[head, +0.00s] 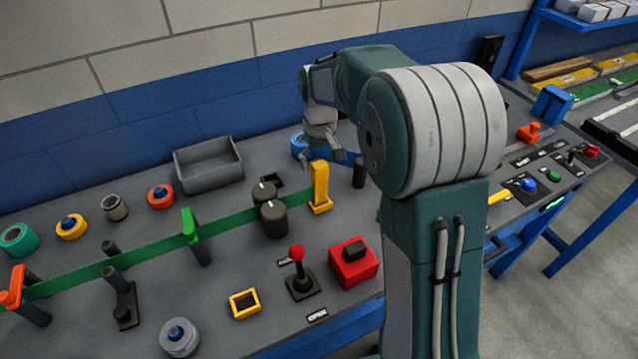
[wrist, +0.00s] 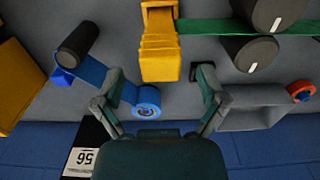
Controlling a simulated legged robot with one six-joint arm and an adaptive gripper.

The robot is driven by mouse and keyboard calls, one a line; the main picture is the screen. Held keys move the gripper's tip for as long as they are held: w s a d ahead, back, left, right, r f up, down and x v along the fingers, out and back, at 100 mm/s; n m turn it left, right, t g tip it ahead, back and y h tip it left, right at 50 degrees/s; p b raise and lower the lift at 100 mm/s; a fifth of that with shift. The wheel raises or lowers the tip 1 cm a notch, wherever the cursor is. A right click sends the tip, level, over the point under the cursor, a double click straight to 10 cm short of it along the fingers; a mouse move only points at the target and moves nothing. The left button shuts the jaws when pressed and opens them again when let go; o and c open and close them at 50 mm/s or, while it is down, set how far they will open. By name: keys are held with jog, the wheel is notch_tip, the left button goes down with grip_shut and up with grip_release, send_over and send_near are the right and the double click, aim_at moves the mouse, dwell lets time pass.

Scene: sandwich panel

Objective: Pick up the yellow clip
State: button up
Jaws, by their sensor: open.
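The yellow clip (head: 320,190) stands upright on the grey panel at the right end of a green band (head: 105,265). In the wrist view the yellow clip (wrist: 160,52) is at the top centre, with the green band (wrist: 205,26) running right from it. My gripper (head: 322,156) is open just behind and above the clip. In the wrist view my gripper (wrist: 160,72) has its two fingers spread, one to each side of the clip's near end. There is a gap on both sides and nothing is held.
Dark round rollers (head: 271,218) stand close left of the clip. A blue tape roll (wrist: 146,98) with its band lies near my left finger. A grey tray (head: 208,163) stands behind left. A red-knobbed lever (head: 298,268) and red box (head: 353,264) are in front.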

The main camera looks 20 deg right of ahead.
aim_at(319, 177)
notch_tip(319, 177, down, 5)
jog(key=shift+f, duration=0.2)
grip_shut()
